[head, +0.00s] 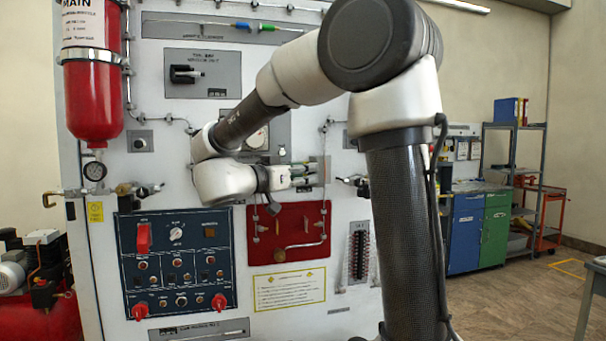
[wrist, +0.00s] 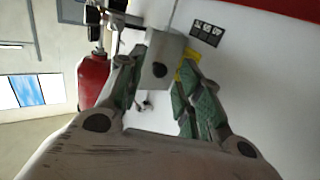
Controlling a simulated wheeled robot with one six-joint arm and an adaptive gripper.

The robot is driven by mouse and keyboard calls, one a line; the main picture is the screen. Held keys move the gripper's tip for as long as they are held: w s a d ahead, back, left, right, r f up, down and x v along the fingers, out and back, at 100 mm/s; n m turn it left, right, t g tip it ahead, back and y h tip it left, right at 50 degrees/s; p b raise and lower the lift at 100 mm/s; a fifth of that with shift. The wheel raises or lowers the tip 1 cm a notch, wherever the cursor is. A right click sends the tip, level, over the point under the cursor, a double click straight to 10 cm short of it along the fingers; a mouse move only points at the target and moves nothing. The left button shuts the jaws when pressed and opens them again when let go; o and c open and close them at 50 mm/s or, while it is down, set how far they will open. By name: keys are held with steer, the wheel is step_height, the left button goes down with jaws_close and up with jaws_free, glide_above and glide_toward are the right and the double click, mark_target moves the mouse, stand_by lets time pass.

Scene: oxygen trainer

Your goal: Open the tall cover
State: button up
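My gripper (head: 300,175) is in front of the white panel, seen side-on in the head view, with its fingers apart. In the wrist view my gripper (wrist: 160,85) shows two fingers with green pads, spread on either side of a grey box-shaped piece (wrist: 160,57) with a dark round spot. This piece may be the tall cover; I cannot be sure. It sits between or just beyond the fingertips, and whether they touch it is unclear. In the head view the fingers and arm hide that spot.
A red cylinder (head: 93,95) with a gauge hangs at the panel's left. A blue control board (head: 176,262) and a red plate (head: 288,232) are below my gripper. A vertical strip of red pieces (head: 358,255) is at right. Blue and green cabinets (head: 480,232) stand behind, with open floor before them.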

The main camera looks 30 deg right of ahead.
steer(key=shift+d, duration=0.25)
steer(key=shift+c, duration=0.4)
jaws_close()
steer(key=m+g, duration=0.1)
steer(key=w+m+g, duration=0.1)
steer(key=g, duration=0.2)
steer(key=shift+w+a+m+h, duration=0.3)
steer(key=shift+w+a+m, duration=0.05)
steer(key=shift+a+m, duration=0.05)
steer(key=shift+o, duration=0.4)
jaws_free()
